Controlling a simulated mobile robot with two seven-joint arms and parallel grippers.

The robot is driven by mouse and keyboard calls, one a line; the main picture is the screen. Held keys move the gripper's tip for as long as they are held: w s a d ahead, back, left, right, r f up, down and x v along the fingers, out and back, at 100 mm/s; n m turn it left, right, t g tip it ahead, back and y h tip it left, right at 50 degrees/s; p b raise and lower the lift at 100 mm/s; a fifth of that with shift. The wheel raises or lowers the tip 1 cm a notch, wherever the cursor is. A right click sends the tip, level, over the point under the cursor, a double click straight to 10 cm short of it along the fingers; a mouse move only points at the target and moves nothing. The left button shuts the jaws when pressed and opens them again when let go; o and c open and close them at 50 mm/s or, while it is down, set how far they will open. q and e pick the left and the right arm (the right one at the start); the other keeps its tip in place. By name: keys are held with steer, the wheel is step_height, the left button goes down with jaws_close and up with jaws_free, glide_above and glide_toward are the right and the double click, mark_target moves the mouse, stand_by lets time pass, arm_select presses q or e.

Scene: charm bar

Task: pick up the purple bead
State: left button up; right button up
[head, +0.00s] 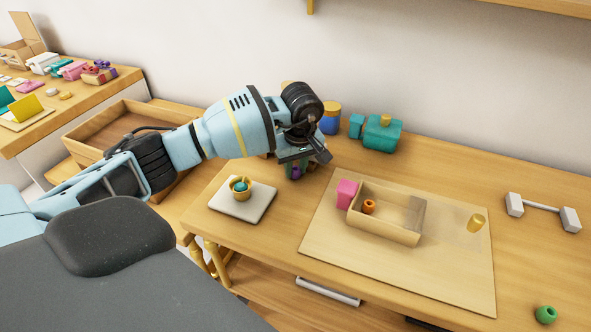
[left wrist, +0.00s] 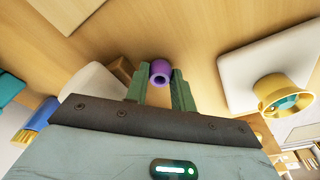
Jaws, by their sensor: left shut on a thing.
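The purple bead (left wrist: 160,72) is a short cylinder with a hole through it. In the left wrist view it sits between the green fingers of my left gripper (left wrist: 160,82), which is shut on it. In the head view the bead (head: 295,173) shows only in part under my left gripper (head: 300,168), near the back left of the table. I cannot tell whether the bead touches the table. My right gripper is not in view.
A white plate (head: 257,205) with a gold cup (head: 240,194) stands in front. A wooden tray (head: 385,229) with an orange bead (head: 369,206) sits on a board, beside a pink block (head: 346,192). A teal container (head: 382,137) and blue jar (head: 330,123) stand behind.

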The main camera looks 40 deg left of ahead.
mark_target(295, 167)
arm_select(q)
steer(key=shift+r, duration=0.1)
steer(key=shift+r, duration=0.6)
step_height(295, 167, up, 2)
steer(key=shift+r, duration=0.2)
steer(key=s, duration=0.9)
steer(key=s+r+b, duration=0.1)
steer(key=s, duration=0.4)
steer(key=shift+s, duration=0.25)
steer(key=shift+s+r, duration=0.1)
steer(key=shift+s, duration=0.7)
